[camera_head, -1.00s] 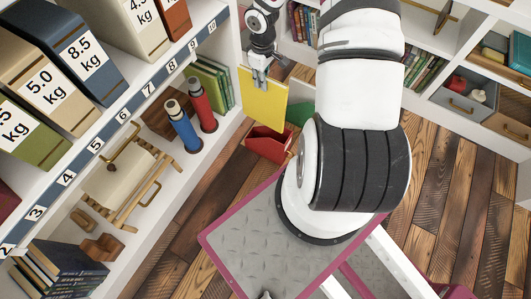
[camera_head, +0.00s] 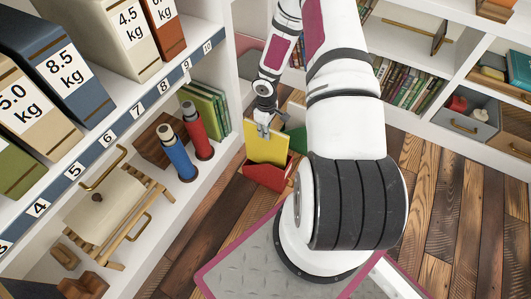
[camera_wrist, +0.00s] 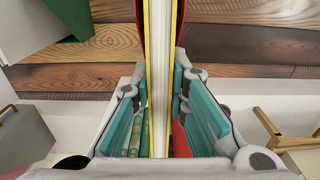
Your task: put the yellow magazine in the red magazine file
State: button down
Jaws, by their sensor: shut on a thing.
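The yellow magazine (camera_head: 267,146) is upright in my gripper (camera_head: 264,131), which is shut on its top edge. In the wrist view the magazine (camera_wrist: 160,70) shows edge-on between the teal pads of my gripper (camera_wrist: 163,100). The red magazine file (camera_head: 264,177) stands on the floor beside the shelf. The magazine's lower part is hidden behind the file's front wall, so it appears to be partly inside. Red walls of the file (camera_wrist: 127,25) show on both sides of the magazine in the wrist view.
A green file (camera_head: 296,140) stands just behind and right of the red one; it also shows in the wrist view (camera_wrist: 70,15). A blue bottle (camera_head: 177,155) and a red bottle (camera_head: 198,132) stand on the left shelf. Plank floor is clear at right.

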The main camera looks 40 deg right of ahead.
aim_at(266, 150)
notch_tip(266, 150, down, 13)
jog(key=b, duration=0.4)
jog(key=shift+f+b, duration=0.2)
jog(key=shift+b, duration=0.15)
jog(key=c, duration=1.6)
grip_release()
jog(key=shift+o, duration=0.2)
jog(key=shift+r, duration=0.15)
